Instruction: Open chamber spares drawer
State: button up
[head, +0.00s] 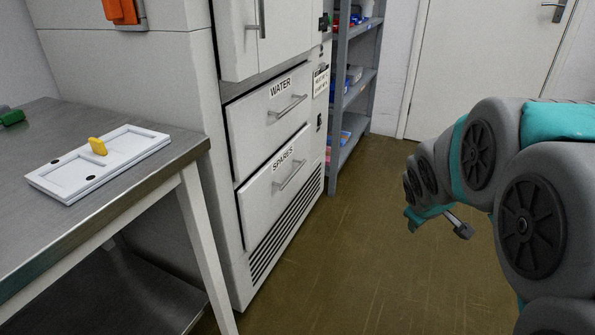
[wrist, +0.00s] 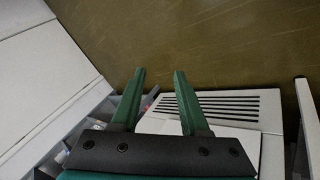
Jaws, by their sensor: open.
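The spares drawer (head: 262,202) is the lower white drawer of the chamber in the head view, labelled SPARES. It is shut, with a slim metal bar handle (head: 290,174). In the wrist view my gripper (wrist: 159,76) has two green fingers spread apart with nothing between them. The chamber's vent slats (wrist: 228,106) show beyond and to the right of the fingers, with floor above them. The handle is not clearly seen in the wrist view. In the head view my arm is at the right, apart from the drawer; its fingers are mostly hidden.
The water drawer (head: 268,112) above is shut. A steel table (head: 100,225) at left holds a white tray (head: 65,185) with a yellow piece (head: 97,146). A grey shelf rack (head: 358,90) stands beyond the chamber, near a white door (head: 480,60). The floor (head: 345,240) in front is clear.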

jog(key=w+a+f+n+t+y+b, duration=0.1)
jog(key=w+a+n+t, duration=0.15)
jog(key=w, duration=0.55)
jog(key=w+a+n+t+y+b, duration=0.15)
jog(key=w+n, duration=0.25)
jog(key=w, duration=0.4)
jog(key=n+y+b, duration=0.2)
jog(key=n+y, duration=1)
jog(key=n, duration=0.3)
send_near(295, 171)
jog(key=w+a+f, duration=0.1)
jog(key=w+a, duration=0.1)
jog(key=shift+m+t, duration=0.25)
jog(key=shift+t, duration=0.15)
jog(key=shift+s+f+x, duration=0.15)
jog(key=shift+x, duration=1.65)
jog(key=shift+s+f+x, duration=0.1)
jog(key=shift+f+x, duration=0.05)
jog(key=shift+x, duration=1.7)
jog(key=shift+a, duration=0.15)
grip_shut()
